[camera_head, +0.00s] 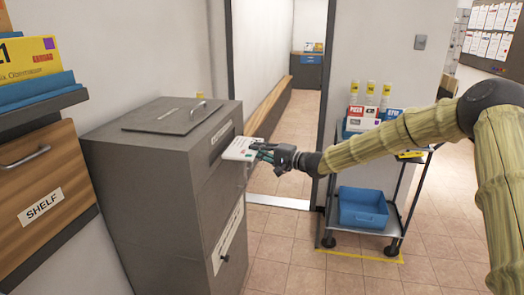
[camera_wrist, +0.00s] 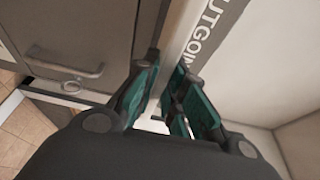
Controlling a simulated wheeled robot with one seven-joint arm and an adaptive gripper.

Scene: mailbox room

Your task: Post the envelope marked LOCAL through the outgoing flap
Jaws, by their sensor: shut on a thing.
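My gripper (camera_head: 262,153) is shut on a white envelope (camera_head: 238,149) with small coloured marks; its print is too small to read. The envelope reaches from my fingers to the upper right-hand face of the grey cabinet (camera_head: 140,185). A pale label (camera_head: 221,131) is on that face just above it. The envelope's far edge is at or close to the face; I cannot tell whether it is inside a slot. In the wrist view, my teal-padded fingers (camera_wrist: 162,105) are close together, beside a sign lettered OUTGOI (camera_wrist: 212,35), partly cut off. The flap itself is hidden.
The cabinet has a handled lid (camera_head: 165,115) on top and a lower door label (camera_head: 228,237). A drawer unit marked SHELF (camera_head: 40,207) stands at left. A trolley (camera_head: 392,222) with a blue bin (camera_head: 362,208) stands at right. The tiled floor between is clear.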

